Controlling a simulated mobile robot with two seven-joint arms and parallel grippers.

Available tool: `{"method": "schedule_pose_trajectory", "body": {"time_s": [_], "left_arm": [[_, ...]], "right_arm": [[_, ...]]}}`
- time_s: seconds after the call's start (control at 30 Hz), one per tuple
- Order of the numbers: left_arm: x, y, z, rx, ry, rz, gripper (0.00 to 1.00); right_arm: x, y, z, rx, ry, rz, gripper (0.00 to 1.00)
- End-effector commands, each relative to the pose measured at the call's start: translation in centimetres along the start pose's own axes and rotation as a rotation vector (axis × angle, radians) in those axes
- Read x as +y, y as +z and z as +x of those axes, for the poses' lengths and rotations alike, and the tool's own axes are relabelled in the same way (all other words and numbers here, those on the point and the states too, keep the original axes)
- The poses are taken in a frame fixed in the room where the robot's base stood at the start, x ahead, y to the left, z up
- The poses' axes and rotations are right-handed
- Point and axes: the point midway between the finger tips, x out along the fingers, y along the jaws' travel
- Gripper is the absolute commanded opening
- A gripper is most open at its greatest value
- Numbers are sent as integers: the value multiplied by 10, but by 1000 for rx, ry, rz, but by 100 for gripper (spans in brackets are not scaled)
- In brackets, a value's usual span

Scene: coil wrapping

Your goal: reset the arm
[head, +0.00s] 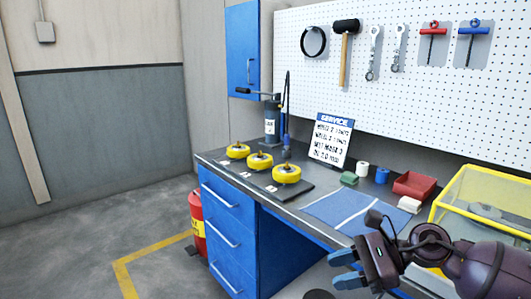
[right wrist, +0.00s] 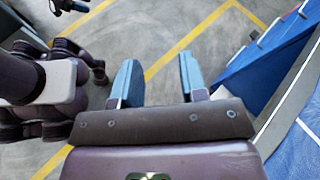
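My right gripper (head: 342,269) is at the lower right in the head view, in front of the workbench (head: 322,236) near its front edge. Its two blue fingers are apart with nothing between them. The right wrist view shows the same open, empty fingers (right wrist: 158,80) above the grey floor. My left arm is not in the head view. What looks like my left gripper (right wrist: 70,5) shows partly at the top left of the right wrist view, too small and cut off to tell its state.
On the bench stand three yellow wheels (head: 260,161) on a dark plate, a service sign (head: 331,139), a blue mat (head: 345,208), a red bin (head: 414,185) and a yellow-framed case (head: 480,205). A red extinguisher (head: 197,222) stands left of the blue drawers (head: 228,238). The left floor is clear.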

Motion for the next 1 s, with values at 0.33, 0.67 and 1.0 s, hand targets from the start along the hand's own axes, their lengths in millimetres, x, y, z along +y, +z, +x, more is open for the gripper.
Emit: {"method": "schedule_pose_trajectory", "body": {"time_s": [0.33,0.67,1.0], "left_arm": [[0,0,0,0,0,0,43],[0,0,0,0,0,0,43],[1,0,0,1,-1,-5,43]], "right_arm": [[17,19,20,-592,-352,734,39],[38,-39,-20,-1087,-711,1531,39],[136,-140,-57,-1544,-1178,2330,39]]}}
